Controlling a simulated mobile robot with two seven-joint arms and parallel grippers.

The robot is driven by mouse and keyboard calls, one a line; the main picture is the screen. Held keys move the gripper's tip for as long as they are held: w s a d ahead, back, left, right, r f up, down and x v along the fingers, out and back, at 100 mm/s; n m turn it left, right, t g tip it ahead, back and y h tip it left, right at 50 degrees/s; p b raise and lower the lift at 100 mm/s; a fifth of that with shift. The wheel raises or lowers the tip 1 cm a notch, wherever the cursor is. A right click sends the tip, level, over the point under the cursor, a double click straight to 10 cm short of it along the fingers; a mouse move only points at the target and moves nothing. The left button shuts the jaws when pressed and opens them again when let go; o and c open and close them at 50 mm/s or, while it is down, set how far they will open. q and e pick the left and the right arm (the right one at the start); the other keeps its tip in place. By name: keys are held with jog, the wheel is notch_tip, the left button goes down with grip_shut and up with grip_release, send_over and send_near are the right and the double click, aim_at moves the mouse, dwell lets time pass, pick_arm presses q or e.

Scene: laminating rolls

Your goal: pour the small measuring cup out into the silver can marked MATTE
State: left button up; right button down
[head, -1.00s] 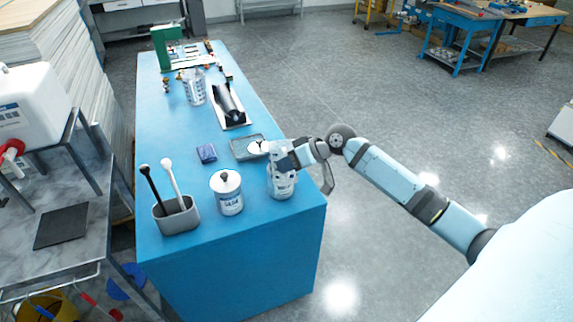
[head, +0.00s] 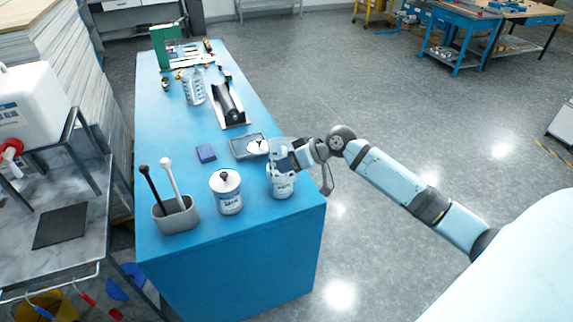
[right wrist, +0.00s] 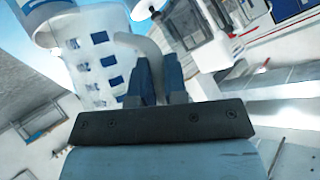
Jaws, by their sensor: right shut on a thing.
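My right gripper (head: 284,157) is shut above the front right can (head: 283,186), close to its top. In the right wrist view the gripper's fingers (right wrist: 157,80) close on the handle of the small measuring cup (right wrist: 92,58), a clear cup with blue marks. The can shows at the upper left there (right wrist: 62,22), beside the cup. In the head view the gripper hides most of the cup and the can's mouth. I cannot tell whether anything flows. The can is silvery white with blue print too small to read. My left gripper is not in view.
A second can with a knobbed lid (head: 226,192) stands to the left. A grey bin with two handles (head: 176,216), a blue block (head: 206,153) and a clear jug (head: 194,88) stand on the blue table.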

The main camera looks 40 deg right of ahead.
jog(key=shift+s+f+n+t+h+b, duration=0.1)
jog(key=shift+f+n+t+h+b, duration=0.2)
jog(key=shift+n+t+b, duration=0.5)
jog(key=shift+r, duration=0.1)
dwell(0.3)
notch_tip(320, 180, up, 4)
jog(key=p, duration=0.4)
jog(key=shift+r, duration=1)
